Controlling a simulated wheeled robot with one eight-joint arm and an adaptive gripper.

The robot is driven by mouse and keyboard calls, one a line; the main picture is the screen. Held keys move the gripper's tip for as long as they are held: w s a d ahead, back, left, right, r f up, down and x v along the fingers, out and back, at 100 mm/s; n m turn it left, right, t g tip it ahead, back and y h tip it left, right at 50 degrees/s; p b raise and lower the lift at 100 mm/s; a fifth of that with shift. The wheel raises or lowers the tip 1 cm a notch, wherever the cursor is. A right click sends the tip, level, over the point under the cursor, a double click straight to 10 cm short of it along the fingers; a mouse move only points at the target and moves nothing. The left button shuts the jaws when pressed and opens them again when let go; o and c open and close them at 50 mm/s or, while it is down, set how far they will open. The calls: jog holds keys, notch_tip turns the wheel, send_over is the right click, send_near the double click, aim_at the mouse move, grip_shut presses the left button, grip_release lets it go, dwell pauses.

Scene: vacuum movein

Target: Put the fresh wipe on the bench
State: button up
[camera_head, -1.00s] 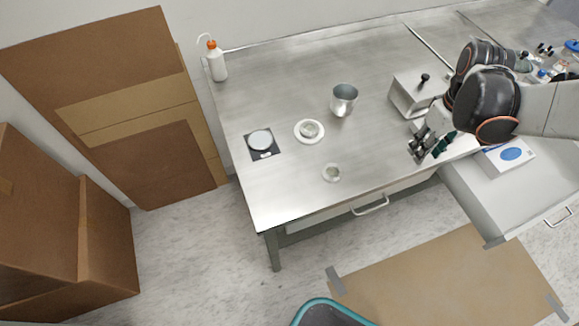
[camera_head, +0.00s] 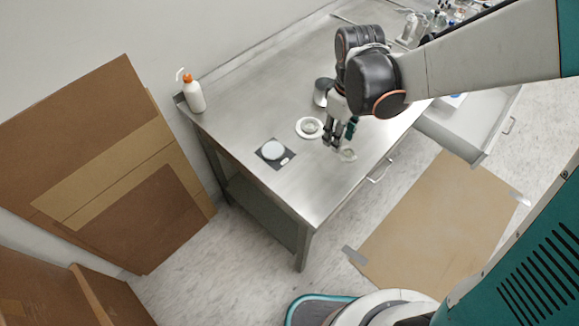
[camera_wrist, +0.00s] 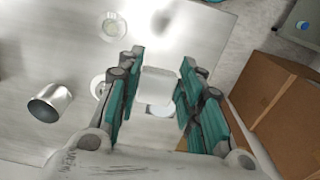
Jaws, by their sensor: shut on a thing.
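My gripper (camera_head: 338,140) is above the steel bench (camera_head: 250,110), near its front edge by a small clear dish (camera_head: 347,156). In the wrist view my gripper (camera_wrist: 158,72) has its green fingers on either side of a folded white wipe (camera_wrist: 157,84) and holds it. The wipe hides part of a white disc behind it. In the head view the wipe cannot be made out behind the fingers.
On the bench are a dark square plate with a white disc (camera_head: 273,149), a white ring-shaped dish (camera_head: 309,128), a metal beaker (camera_wrist: 49,102) and an orange-capped bottle (camera_head: 194,92). An open drawer (camera_head: 470,130) juts out at the right. Bare steel lies around the dark plate.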

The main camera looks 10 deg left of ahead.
aim_at(329, 176)
notch_tip(329, 176, down, 17)
jog(key=b, duration=1.1)
jog(key=shift+w, duration=0.1)
jog(key=shift+f, duration=0.1)
jog(key=shift+f, duration=0.15)
jog(key=o, duration=0.8)
notch_tip(329, 176, up, 12)
jog(key=p, duration=0.4)
jog(key=shift+r, duration=0.25)
